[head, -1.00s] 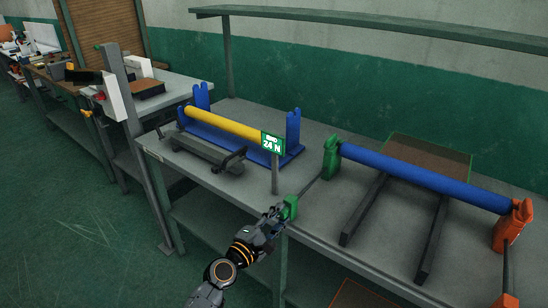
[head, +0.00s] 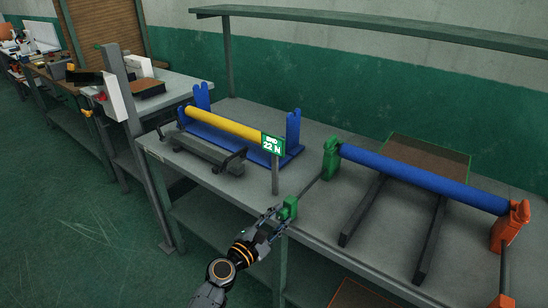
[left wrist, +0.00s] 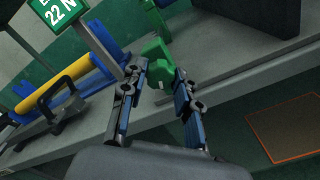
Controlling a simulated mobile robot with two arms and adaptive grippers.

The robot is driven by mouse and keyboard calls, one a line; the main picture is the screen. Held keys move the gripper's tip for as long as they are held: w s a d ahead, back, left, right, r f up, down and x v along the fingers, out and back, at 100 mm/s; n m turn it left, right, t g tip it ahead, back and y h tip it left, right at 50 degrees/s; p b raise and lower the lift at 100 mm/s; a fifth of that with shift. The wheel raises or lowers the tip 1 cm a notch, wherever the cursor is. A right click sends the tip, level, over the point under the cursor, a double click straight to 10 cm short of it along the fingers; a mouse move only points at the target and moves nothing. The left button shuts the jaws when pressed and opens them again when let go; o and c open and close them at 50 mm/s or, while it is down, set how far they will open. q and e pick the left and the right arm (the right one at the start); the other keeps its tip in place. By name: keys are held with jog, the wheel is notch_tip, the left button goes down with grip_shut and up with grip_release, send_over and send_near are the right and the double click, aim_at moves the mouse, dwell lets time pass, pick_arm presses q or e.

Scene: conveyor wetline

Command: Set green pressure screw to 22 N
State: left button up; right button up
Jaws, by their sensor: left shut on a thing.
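The green pressure screw (head: 290,207) has a blocky green knob at the front edge of the bench, on a dark rod running back to a green bracket (head: 331,158). My left gripper (head: 279,213) is shut on this knob. In the left wrist view the green knob (left wrist: 157,52) sits between the two fingers, which partly cover it. A green display (head: 272,144) on a post reads 22 N, with small text above it that I cannot read surely. My right gripper is not in view.
A blue roller (head: 420,178) runs from the green bracket to an orange bracket (head: 510,220). A yellow roller (head: 222,122) lies in a blue stand (head: 293,135) at the left. A dark handled tool (head: 208,153) lies before it. An overhead shelf (head: 400,27) spans the back.

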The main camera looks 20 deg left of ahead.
pick_arm(q)
jog(key=shift+n, duration=0.9)
jog(key=o, duration=0.8)
jog(key=v, duration=0.6)
